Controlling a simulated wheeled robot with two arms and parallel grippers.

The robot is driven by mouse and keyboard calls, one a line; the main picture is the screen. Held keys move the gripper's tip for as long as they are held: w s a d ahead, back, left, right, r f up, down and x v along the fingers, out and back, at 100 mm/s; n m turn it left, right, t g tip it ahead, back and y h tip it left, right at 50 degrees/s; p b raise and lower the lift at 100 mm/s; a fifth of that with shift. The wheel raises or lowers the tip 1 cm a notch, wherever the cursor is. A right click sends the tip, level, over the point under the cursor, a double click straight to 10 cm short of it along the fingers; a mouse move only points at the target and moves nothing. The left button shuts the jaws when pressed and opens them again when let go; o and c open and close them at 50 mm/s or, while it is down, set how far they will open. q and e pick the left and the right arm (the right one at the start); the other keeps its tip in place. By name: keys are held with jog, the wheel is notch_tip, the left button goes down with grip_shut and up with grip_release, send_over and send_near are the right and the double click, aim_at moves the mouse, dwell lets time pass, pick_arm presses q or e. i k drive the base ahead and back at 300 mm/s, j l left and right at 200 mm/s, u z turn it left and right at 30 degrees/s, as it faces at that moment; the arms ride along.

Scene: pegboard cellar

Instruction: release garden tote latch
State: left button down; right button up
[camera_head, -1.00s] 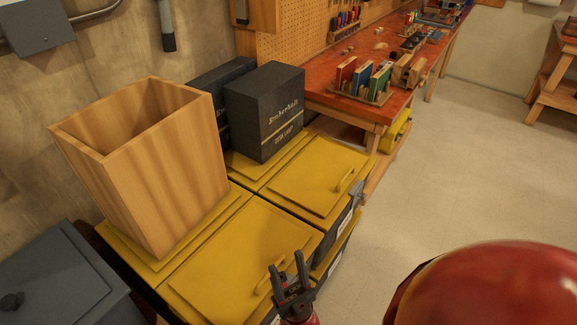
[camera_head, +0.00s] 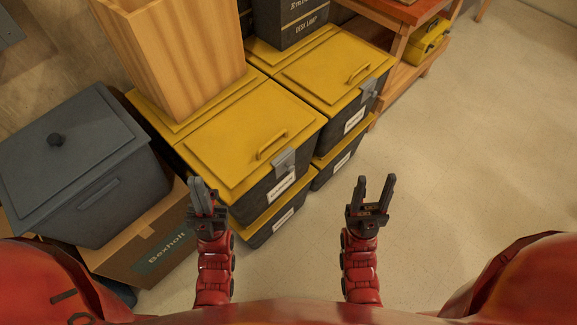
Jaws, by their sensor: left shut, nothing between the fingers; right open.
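Yellow-lidded dark totes stand in stacks against the wall. The nearer top tote (camera_head: 250,135) has a yellow handle and a grey latch (camera_head: 285,162) on its front edge, above a white label whose text is too small to read. A farther top tote (camera_head: 328,68) has a similar grey latch (camera_head: 369,88). Which one is the garden tote I cannot tell. My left gripper (camera_head: 203,188) is shut and empty, in front of the near tote's left part, apart from the latch. My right gripper (camera_head: 375,188) is open and empty over the floor, right of the near latch.
A tall wooden bin (camera_head: 185,50) stands on the near tote's lid. A dark box (camera_head: 290,20) sits on the farther tote. A grey lidded bin (camera_head: 75,165) rests on a cardboard box (camera_head: 140,245) at left. The floor at right is clear.

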aim_at(284, 161)
jog(key=i+l+u, duration=0.1)
jog(key=l+u, duration=0.2)
jog(key=i+l+u, duration=0.1)
jog(key=l+u, duration=0.2)
jog(key=l, duration=0.15)
jog(key=l+u, duration=0.3)
jog(key=i+l, duration=0.05)
